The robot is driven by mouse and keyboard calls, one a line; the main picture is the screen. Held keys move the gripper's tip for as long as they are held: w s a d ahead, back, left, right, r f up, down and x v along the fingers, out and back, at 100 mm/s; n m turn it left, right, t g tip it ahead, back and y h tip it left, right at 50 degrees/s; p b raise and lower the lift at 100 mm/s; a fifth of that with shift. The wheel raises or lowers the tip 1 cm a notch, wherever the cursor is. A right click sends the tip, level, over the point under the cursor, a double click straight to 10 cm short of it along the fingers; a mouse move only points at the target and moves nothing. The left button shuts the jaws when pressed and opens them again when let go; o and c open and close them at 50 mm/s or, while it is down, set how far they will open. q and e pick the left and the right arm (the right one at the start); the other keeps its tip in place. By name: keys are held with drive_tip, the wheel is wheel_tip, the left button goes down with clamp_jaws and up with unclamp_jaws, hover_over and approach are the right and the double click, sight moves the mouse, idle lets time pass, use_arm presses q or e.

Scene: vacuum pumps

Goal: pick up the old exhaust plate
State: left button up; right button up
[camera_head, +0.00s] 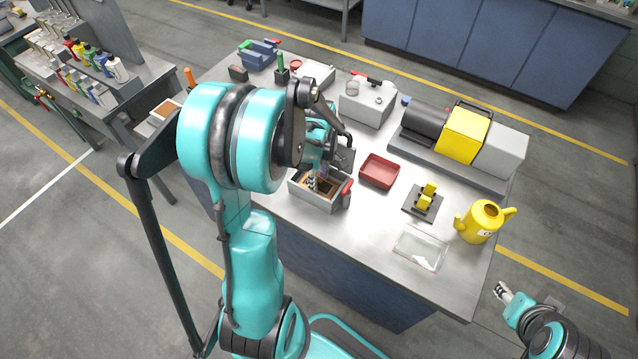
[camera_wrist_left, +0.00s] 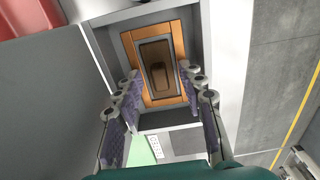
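An open grey box-shaped housing (camera_head: 318,203) stands near the front left of the worktable. In the left wrist view the housing (camera_wrist_left: 215,50) holds an orange-brown rectangular plate or frame (camera_wrist_left: 179,45) around a dark recess; I take it for the old exhaust plate. My left gripper (camera_head: 318,181) points down over the housing. In the left wrist view the fingers of this gripper (camera_wrist_left: 165,80) are spread, with the plate between and beyond them and nothing held. In the head view the arm and gripper hide much of the plate. My right gripper (camera_head: 503,291) is off the table's right front; its opening is unclear.
A red tray (camera_head: 380,171), a small yellow part on a dark base (camera_head: 424,201), a clear flat tray (camera_head: 419,249) and a yellow can (camera_head: 481,222) stand right of the housing. A grey metal tank (camera_head: 368,103) and yellow-and-grey pump (camera_head: 463,135) are behind.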

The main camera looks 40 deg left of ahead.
use_arm(q)
clamp_jaws()
drive_tip(key=shift+r, duration=0.1)
